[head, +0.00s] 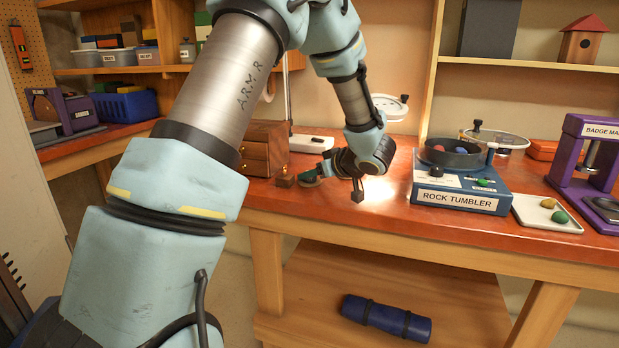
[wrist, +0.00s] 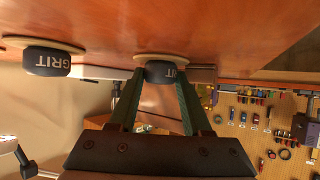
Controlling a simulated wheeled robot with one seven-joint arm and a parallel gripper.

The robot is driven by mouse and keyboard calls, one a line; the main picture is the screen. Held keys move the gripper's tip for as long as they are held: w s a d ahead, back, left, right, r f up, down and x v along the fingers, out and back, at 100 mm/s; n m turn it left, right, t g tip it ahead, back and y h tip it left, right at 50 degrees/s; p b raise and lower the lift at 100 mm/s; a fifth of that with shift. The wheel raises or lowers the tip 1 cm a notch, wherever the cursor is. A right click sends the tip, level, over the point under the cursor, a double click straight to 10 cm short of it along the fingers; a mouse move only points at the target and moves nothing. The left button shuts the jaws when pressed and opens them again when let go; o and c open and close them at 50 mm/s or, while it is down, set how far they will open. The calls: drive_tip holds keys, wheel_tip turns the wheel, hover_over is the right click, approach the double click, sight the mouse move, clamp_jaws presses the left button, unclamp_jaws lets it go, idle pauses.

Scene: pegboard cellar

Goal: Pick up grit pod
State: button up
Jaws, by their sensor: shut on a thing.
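In the wrist view, which looks upside down, my gripper (wrist: 159,76) has its two green fingers on either side of a dark grit pod (wrist: 161,71). It is shut on this pod, and part of the GRIT lettering shows between the fingers. The pod has a round tan disc at its base. A second grit pod (wrist: 46,62), with the same disc and GRIT lettering, is to the left, apart from the gripper. I cannot tell whether the held pod touches the bench top. In the head view, the gripper end is small beside the wooden drawers and the pods are hard to make out.
On the orange-brown bench (head: 350,215) stand wooden drawers (head: 262,150), a rock tumbler (head: 458,190), a white tray (head: 535,222) with two coloured stones, and a purple badge maker (head: 585,170). A blue roll (head: 386,318) lies on the lower shelf. Bare bench lies before the tumbler.

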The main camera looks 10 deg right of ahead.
clamp_jaws()
wheel_tip(320, 180, up, 10)
idle(0.5)
